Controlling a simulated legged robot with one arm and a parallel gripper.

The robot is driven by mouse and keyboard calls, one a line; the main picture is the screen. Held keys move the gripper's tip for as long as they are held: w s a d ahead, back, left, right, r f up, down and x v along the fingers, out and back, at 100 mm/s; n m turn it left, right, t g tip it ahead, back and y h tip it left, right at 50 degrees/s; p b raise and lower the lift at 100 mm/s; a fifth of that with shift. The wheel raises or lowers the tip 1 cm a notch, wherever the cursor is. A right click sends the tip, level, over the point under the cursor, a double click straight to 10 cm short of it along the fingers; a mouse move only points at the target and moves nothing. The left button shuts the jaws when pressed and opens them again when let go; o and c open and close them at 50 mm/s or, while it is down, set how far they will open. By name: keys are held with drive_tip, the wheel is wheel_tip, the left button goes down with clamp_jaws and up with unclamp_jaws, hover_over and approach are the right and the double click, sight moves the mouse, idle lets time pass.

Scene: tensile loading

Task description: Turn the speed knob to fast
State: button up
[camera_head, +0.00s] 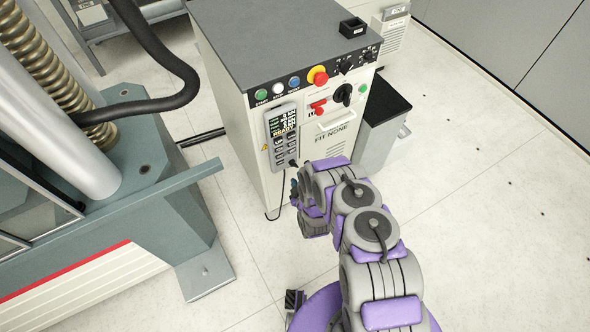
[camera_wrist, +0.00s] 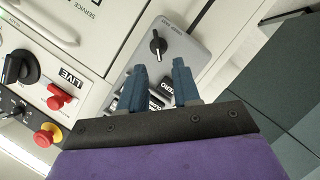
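The small black knob (camera_wrist: 157,44) sits on the end of a grey handset (camera_wrist: 185,50), with tiny print beside it that I cannot read clearly. Its pointer stands close to upright in the wrist picture. In the head view the handset (camera_head: 287,135) is on the front of the cabinet, with a display reading READY and rows of buttons. My gripper (camera_wrist: 160,66) is open and empty. Its two blue fingers are apart, pointing toward the knob, which shows just beyond the tips; I see no contact. The fingers partly hide the handset's ZERO buttons. In the head view my arm mostly hides the gripper.
The cabinet (camera_head: 240,50) bears a red emergency stop (camera_head: 317,75), a red LIVE switch (camera_wrist: 58,97) and a larger black rotary knob (camera_wrist: 17,68). A cable hangs below the handset. A heavy teal machine frame (camera_head: 150,170) stands left. The floor (camera_head: 480,220) at right is clear.

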sight(295, 162)
drive_tip(key=x, duration=0.2)
drive_tip(key=b+x, duration=0.1)
drive_tip(key=x, duration=0.1)
drive_tip(key=d+x, duration=0.1)
drive_tip(key=x, duration=0.2)
drive_tip(key=shift+w+r, duration=0.15)
drive_tip(key=shift+a, duration=0.8)
drive_tip(key=shift+d, duration=0.4)
drive_tip(key=c, duration=0.3)
clamp_jaws()
drive_tip(key=shift+a, duration=0.1)
